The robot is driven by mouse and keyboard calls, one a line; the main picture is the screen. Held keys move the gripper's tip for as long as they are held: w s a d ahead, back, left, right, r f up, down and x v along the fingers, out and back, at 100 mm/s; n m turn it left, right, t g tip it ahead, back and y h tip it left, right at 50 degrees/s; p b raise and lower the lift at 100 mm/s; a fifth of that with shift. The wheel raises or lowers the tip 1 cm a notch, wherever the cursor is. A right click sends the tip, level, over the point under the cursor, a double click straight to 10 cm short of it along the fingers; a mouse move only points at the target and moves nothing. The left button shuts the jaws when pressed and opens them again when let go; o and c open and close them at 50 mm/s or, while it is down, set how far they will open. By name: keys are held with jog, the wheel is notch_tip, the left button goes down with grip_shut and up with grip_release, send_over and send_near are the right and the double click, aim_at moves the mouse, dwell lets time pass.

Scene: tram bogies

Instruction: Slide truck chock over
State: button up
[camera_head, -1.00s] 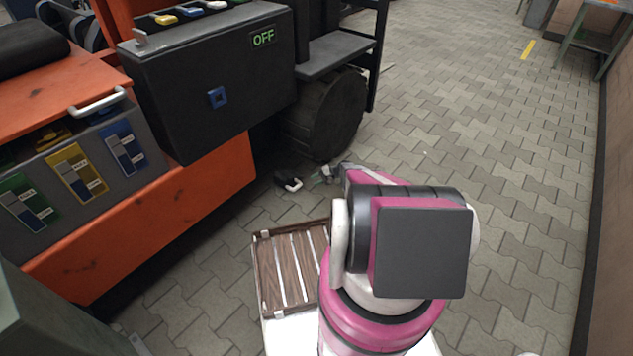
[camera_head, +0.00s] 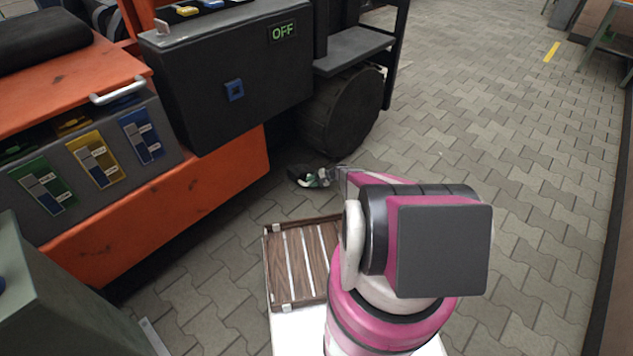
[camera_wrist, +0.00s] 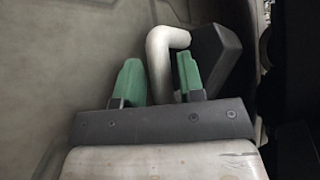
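The truck chock (camera_head: 299,173) is a small dark block with a white bent handle. It lies on the paving in front of the big dark wheel (camera_head: 341,112) in the head view. My gripper (camera_head: 325,177), with green fingers, has reached it from the right and partly covers the handle. In the wrist view the white handle (camera_wrist: 160,65) stands between the two green fingers of my gripper (camera_wrist: 161,80). Narrow gaps seem to show beside it, so the fingers look open around it. The chock's dark body (camera_wrist: 216,57) is beyond the right finger.
An orange vehicle body (camera_head: 170,215) with a black box (camera_head: 235,80) marked OFF borders the left. A grey-green cabinet (camera_head: 50,290) is at lower left. Paving on the right is clear.

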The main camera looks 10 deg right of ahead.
jog(key=shift+a, duration=0.15)
grip_shut()
